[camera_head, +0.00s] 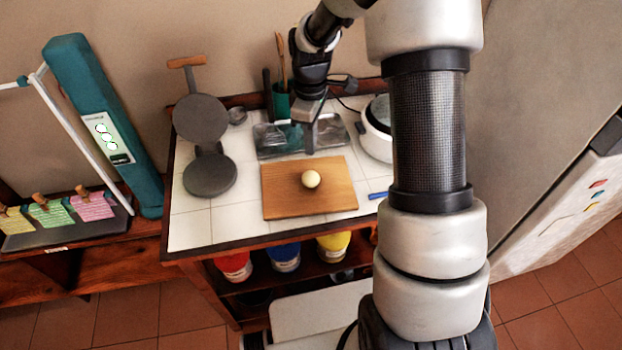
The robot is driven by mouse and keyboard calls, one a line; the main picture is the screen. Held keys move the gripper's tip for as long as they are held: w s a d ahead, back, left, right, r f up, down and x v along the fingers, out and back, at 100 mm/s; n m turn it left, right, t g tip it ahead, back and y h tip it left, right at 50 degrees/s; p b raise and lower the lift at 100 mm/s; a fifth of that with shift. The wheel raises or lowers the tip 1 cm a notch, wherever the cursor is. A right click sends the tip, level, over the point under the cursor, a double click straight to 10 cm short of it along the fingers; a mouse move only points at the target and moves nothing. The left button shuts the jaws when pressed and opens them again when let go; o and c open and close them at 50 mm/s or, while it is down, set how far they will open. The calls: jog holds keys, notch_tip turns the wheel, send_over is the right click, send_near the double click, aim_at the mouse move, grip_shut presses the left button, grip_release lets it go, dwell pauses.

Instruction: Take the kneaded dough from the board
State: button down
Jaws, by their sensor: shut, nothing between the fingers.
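The dough (311,179) is a small pale ball resting near the middle of the wooden board (283,201). The board lies flat on a white tiled counter. My gripper (310,150) hangs fingers-down above the counter, at or just behind the board's far edge in the picture. It is shut and empty. It appears apart from the dough, which sits below it in the picture. Its exact height over the counter is hard to tell.
A hinged grey press (209,176) stands left of the board. A clear tray (270,142) and a green utensil cup (281,104) are behind. A white round appliance (376,140) and a blue pen-like item (379,195) are at the right. Bare tiles (190,225) lie front left.

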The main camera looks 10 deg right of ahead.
dwell(0.4)
jog(key=c, duration=2.1)
grip_release()
jog(key=shift+a+b, duration=0.15)
jog(key=shift+b, duration=0.2)
jog(key=o, duration=1.1)
jog(key=a+r+m+b, duration=0.1)
jog(key=s+a+r+m+t+h+b, duration=0.1)
jog(key=r+b, duration=0.1)
jog(key=s+a+r+m+b, duration=0.1)
jog(key=b, duration=0.1)
jog(key=shift+s+r+m+h, duration=0.15)
jog(key=shift+r+m+h, duration=0.05)
jog(key=shift+m+h, duration=0.1)
jog(key=shift+c, duration=0.2)
send_near(310, 182)
jog(key=shift+t, duration=0.3)
jog(key=f, duration=0.4)
jog(key=d+f, duration=0.1)
jog(key=f, duration=0.1)
jog(key=shift+w+b, duration=0.25)
jog(key=shift+b, duration=0.1)
